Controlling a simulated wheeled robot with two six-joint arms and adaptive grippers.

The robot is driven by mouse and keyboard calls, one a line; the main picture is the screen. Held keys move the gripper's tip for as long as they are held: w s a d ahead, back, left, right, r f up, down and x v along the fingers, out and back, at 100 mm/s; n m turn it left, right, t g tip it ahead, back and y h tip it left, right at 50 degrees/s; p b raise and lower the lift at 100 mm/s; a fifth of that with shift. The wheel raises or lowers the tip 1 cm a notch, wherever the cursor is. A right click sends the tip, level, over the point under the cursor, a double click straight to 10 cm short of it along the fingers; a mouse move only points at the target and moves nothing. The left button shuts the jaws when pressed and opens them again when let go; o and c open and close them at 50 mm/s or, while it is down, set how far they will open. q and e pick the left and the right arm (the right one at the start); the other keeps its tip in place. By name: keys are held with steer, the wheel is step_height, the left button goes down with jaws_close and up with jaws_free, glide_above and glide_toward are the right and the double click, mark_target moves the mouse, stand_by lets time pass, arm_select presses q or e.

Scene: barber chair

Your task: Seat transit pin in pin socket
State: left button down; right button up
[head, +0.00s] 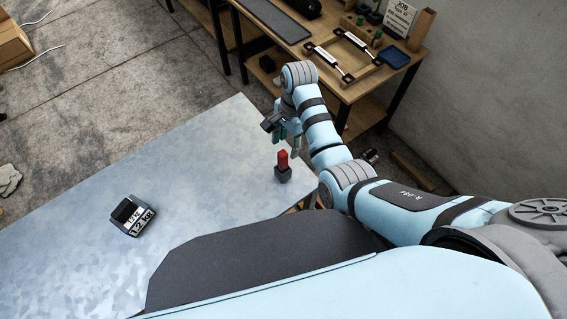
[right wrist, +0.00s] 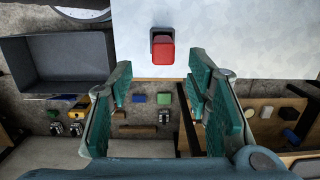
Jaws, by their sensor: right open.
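A red pin (head: 283,158) stands upright in or on a small dark socket block (head: 283,175) near the right corner of the pale metal table (head: 200,185). How deep it sits cannot be told. In the right wrist view the red pin (right wrist: 162,53) shows its top, with the dark socket block (right wrist: 161,34) partly behind it. My right gripper (head: 287,137), with green finger pads, is open and empty, just beyond the pin and apart from it. In the right wrist view its fingers (right wrist: 160,82) are spread below the pin in the picture. My left gripper is out of view.
A dark weight marked 1.2 kg (head: 131,219) sits on the table's left part. The rest of the tabletop is clear. A wooden bench (head: 360,88) with tools stands beyond, by the wall. A grey bin (right wrist: 62,82) shows left in the wrist view.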

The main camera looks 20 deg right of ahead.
mark_target(280, 167)
steer(key=f, duration=0.3)
steer(key=a+f+b, duration=0.1)
steer(key=f, duration=0.2)
steer(key=f+b, duration=0.1)
steer(key=f, duration=0.2)
steer(key=shift+s+a, duration=0.15)
steer(key=shift+a, duration=0.25)
steer(key=shift+r, duration=0.1)
jaws_close()
